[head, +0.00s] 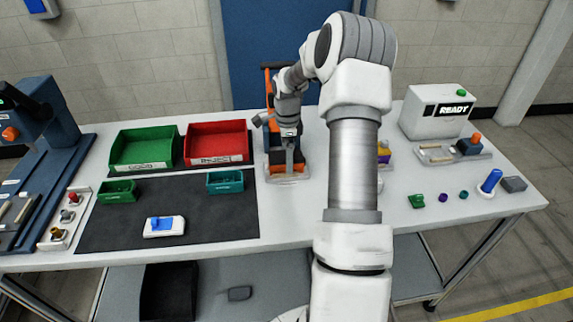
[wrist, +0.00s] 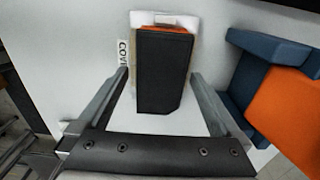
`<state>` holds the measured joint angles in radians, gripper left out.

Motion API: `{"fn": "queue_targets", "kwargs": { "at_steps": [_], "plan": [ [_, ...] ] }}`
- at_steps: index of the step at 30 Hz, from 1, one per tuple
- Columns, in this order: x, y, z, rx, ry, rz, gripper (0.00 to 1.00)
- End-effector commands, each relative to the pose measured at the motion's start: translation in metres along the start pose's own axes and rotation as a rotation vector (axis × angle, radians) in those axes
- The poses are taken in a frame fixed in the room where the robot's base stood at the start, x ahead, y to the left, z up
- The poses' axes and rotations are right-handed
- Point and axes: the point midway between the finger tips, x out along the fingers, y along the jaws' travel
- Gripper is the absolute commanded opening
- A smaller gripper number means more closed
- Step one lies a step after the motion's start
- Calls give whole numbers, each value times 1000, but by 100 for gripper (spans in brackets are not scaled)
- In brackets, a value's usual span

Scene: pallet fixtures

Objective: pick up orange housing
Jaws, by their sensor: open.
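In the wrist view, a dark block (wrist: 162,75) with an orange strip (wrist: 166,29) at its far end sits on a pale base with a partly hidden label. My gripper (wrist: 160,77) is open, its fingers on either side of this block; I cannot tell whether they touch it. To the right, a large orange part (wrist: 285,115) sits against blue blocks (wrist: 262,55), cut off by the picture edge. In the head view, my gripper (head: 289,170) points down over a small pale tray (head: 287,180) at the back middle of the table. Which orange part is the housing is unclear.
A green bin (head: 145,148) and a red bin (head: 215,145) stand to the left. A dark mat (head: 200,220) holds small teal trays and a white-and-blue piece (head: 164,226). A white "READY" box (head: 434,112) and several small parts are at right. My arm hides some of the table.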

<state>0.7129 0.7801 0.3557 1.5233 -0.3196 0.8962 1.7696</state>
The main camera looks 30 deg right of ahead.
Motion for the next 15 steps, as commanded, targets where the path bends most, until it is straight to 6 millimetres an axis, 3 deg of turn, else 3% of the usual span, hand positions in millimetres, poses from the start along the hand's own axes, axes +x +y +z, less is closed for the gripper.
{"fn": "queue_targets", "kwargs": {
  "at_steps": [2, 15],
  "plan": [
    [0, 0, 0, 0, 0, 0, 100],
    [-1, 0, 0, 0, 0, -1, 21]
  ]
}}
